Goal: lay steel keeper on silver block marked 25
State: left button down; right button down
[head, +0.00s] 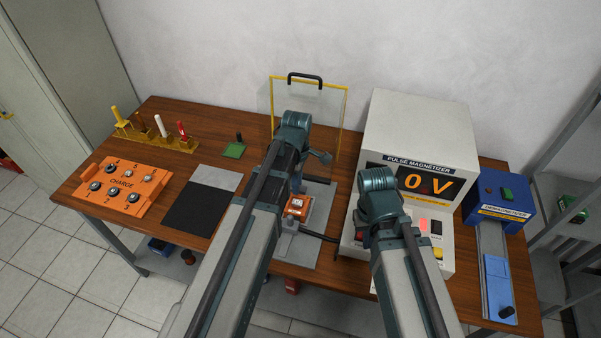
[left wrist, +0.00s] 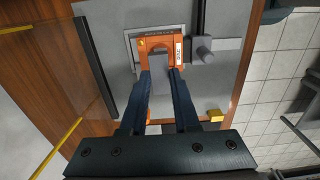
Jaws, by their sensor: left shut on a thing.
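The block also shows in the head view (head: 297,205), partly behind my left arm.
A clear yellow-framed shield (head: 342,110) stands behind the fixture plate (head: 318,225). The pulse magnetizer (head: 420,130) reads 0 V. A blue demagnetizer (head: 497,200) stands at right. An orange charge panel (head: 118,190), tool rack (head: 155,140) and black mat (head: 195,210) lie at left.

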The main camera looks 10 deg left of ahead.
aim_at(297, 202)
pick_arm(q)
jog(key=shift+s+r, duration=0.1)
jog(key=shift+f, duration=0.2)
jog(key=shift+f+b, duration=2.65)
jog(key=shift+b, duration=0.2)
jog(key=shift+f, duration=0.2)
jog(key=c, duration=0.6)
grip_release()
jog(key=c, duration=0.5)
